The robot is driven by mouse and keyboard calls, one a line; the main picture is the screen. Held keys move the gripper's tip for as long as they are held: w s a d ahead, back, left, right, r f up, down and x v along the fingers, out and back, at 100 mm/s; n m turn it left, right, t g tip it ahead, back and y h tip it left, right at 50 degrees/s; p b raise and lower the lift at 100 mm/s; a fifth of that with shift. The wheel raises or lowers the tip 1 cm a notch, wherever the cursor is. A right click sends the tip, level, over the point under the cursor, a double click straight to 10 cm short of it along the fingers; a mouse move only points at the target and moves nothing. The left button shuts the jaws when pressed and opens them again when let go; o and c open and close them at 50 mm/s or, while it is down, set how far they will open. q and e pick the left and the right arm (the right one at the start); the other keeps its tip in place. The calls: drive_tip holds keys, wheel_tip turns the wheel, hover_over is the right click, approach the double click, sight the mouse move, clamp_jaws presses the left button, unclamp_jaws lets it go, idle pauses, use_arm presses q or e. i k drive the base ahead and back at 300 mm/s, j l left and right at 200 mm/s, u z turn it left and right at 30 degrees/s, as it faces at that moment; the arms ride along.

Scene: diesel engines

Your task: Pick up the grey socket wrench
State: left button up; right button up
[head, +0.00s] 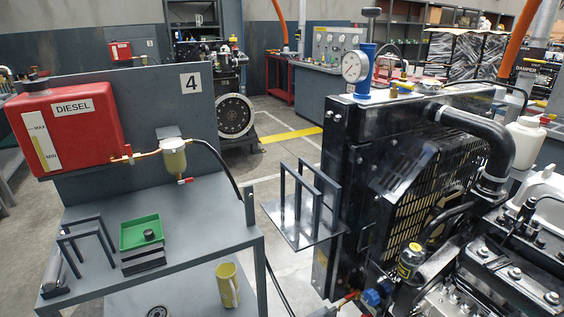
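No clear socket wrench shape can be made out. A grey rod-like piece (53,272) lies at the front left corner of the grey metal table (205,212), partly beside a grey frame rack; I cannot tell whether it is the grey socket wrench. A green tray (132,232) sits on the table with a small black round piece (149,236) in it. Neither of my grippers is in view.
A rack (84,232) stands left of the tray. A red diesel tank (70,128) hangs above the table. Another rack stands on a small shelf (300,232) beside the large engine (400,170). The table's right part is clear.

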sight(52, 276)
drive_tip(key=j+u, duration=0.1)
drive_tip(key=u, duration=0.4)
drive_tip(key=j+u, duration=0.1)
drive_tip(key=u, duration=0.4)
drive_tip(key=j+u, duration=0.15)
drive_tip(key=u, duration=0.35)
drive_tip(key=z, duration=2.7)
drive_tip(key=u, duration=2.7)
